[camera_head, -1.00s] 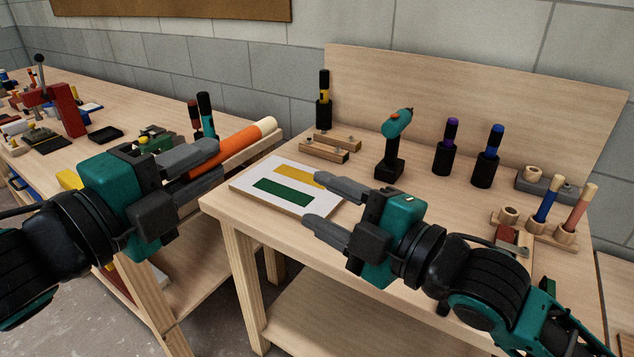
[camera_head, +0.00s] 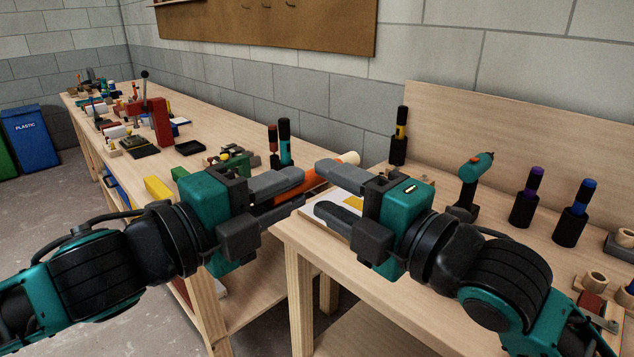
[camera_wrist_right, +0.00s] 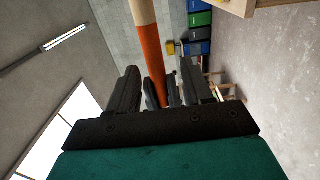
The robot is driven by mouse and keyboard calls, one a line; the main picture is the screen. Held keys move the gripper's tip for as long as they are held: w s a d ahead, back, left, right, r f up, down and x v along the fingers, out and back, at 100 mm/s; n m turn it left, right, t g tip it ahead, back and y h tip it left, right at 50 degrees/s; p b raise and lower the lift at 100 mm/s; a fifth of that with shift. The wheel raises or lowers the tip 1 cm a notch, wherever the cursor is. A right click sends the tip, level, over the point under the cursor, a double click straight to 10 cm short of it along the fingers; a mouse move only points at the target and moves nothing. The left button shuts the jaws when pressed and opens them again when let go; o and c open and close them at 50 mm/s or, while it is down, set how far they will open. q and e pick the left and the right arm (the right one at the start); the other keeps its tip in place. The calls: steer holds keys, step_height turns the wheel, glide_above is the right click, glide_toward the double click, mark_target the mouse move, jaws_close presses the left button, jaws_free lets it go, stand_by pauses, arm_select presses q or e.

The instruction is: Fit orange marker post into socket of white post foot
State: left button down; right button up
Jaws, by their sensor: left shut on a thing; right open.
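My left gripper (camera_head: 302,190) is shut on the orange marker post (camera_head: 314,186), whose pale end (camera_head: 350,158) points away to the upper right. My right gripper (camera_head: 320,188) is open, with its fingertips close to the post and facing the left gripper. In the right wrist view, the orange post (camera_wrist_right: 152,58) with its pale end (camera_wrist_right: 142,12) appears between the right gripper's open fingers (camera_wrist_right: 160,67). Contact between them cannot be told. The left gripper's fingers show behind. I cannot make out a white post foot in these views.
A white board (camera_head: 322,199) with a yellow patch lies on the right bench, partly behind my right gripper. A cordless driver (camera_head: 470,180) and dark holders with purple (camera_head: 530,190) and blue (camera_head: 580,205) tools stand there. The left bench holds a red vise (camera_head: 158,118).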

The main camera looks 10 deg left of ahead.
mark_target(315, 184)
steer(key=shift+x, duration=1.75)
steer(key=shift+c, duration=0.3)
arm_select(q)
steer(key=shift+r, duration=0.15)
arm_select(e)
steer(key=shift+f, duration=0.15)
jaws_close()
arm_select(q)
steer(key=c, duration=0.9)
jaws_free()
